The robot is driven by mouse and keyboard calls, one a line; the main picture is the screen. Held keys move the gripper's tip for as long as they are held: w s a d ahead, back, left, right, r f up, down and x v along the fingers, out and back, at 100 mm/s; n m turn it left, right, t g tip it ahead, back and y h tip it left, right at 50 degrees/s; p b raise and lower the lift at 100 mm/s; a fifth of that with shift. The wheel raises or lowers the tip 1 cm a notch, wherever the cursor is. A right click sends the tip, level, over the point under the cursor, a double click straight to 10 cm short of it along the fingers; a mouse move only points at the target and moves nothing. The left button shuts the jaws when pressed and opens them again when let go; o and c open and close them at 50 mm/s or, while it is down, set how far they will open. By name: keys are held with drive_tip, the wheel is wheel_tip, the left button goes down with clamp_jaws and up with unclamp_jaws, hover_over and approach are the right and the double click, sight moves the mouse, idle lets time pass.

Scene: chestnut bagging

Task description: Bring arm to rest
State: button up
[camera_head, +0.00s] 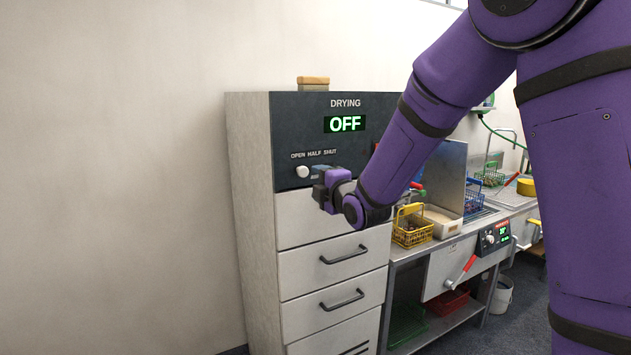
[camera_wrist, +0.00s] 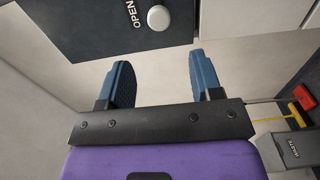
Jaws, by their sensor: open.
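My purple arm reaches across the head view from the upper right. My gripper (camera_head: 318,183) is in front of the drying cabinet (camera_head: 250,210), just below its dark control panel (camera_head: 290,120). In the wrist view my gripper (camera_wrist: 160,85) has its two blue fingers spread apart with nothing between them. The white knob (camera_head: 302,171) is beside the fingers, under the words OPEN HALF SHUT. It also shows in the wrist view (camera_wrist: 158,17), beyond the fingertips and apart from them. The display (camera_head: 345,124) reads OFF.
Right of the cabinet, a metal counter (camera_head: 410,252) holds a yellow basket (camera_head: 411,230) and a pale tray (camera_head: 444,222). A green basket (camera_head: 490,178) stands farther back. A red-handled lever (camera_head: 468,264) sticks out from the front. The wall side at left is clear.

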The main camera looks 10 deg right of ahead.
idle(0.3)
drive_tip(key=s+d+r+m+g+h, duration=0.25)
drive_tip(key=s+d+m, duration=0.2)
drive_tip(key=s, duration=0.35)
drive_tip(key=s+d+r+m+g+h, duration=0.1)
drive_tip(key=s+d+r+m+g, duration=0.2)
drive_tip(key=s+m, duration=0.35)
drive_tip(key=s+d+f+m+g, duration=0.1)
drive_tip(key=s+m+g, duration=0.2)
drive_tip(key=s, duration=1)
drive_tip(key=s+d+f+m+g+h, duration=0.1)
drive_tip(key=s+d+m+g, duration=0.1)
drive_tip(key=s+m, duration=0.5)
drive_tip(key=s+g, duration=0.1)
drive_tip(key=s, duration=0.5)
drive_tip(key=shift+s+d+f+g, duration=0.15)
drive_tip(key=shift+d+f+g, duration=0.05)
drive_tip(key=shift+d+g, duration=0.15)
idle(1.3)
